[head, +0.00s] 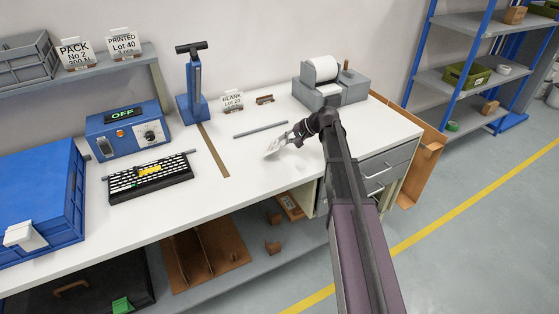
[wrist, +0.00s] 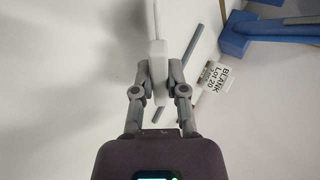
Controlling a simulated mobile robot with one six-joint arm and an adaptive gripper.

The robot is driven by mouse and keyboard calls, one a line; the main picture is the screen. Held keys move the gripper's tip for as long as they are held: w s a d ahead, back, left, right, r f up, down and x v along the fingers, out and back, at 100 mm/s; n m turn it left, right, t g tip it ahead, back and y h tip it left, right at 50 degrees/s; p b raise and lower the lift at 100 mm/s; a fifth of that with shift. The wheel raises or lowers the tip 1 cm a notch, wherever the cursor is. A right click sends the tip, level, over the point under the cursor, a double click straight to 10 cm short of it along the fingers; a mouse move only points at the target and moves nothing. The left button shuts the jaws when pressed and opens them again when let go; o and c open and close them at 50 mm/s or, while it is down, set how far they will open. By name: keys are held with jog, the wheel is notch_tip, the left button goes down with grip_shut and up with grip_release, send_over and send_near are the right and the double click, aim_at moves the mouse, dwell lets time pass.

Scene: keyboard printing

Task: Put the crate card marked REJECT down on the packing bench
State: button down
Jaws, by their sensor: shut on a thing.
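My gripper (head: 284,142) is over the right part of the white packing bench (head: 225,205). It is shut on a small white card (head: 273,149). In the wrist view the card (wrist: 158,48) is seen nearly edge-on between my two fingertips (wrist: 158,72). No writing on the held card can be read, so I cannot tell if it says REJECT. The card is tilted, and I cannot tell whether it touches the bench top.
A BLANK Lot 20 card (head: 232,100), an empty wooden holder (head: 264,99) and a grey bar (head: 261,130) are behind my gripper. A grey machine with a roll (head: 331,85) is at the back right. A keyboard (head: 150,180) lies left. Bench front is clear.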

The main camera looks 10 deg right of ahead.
jog(key=shift+f+b, duration=0.65)
jog(key=shift+f, duration=0.25)
jog(key=c, duration=0.8)
grip_release()
jog(key=shift+r, duration=0.1)
jog(key=shift+p+v, duration=0.95)
jog(key=shift+v, duration=0.35)
jog(key=shift+p+v, duration=1.65)
jog(key=shift+v, duration=1)
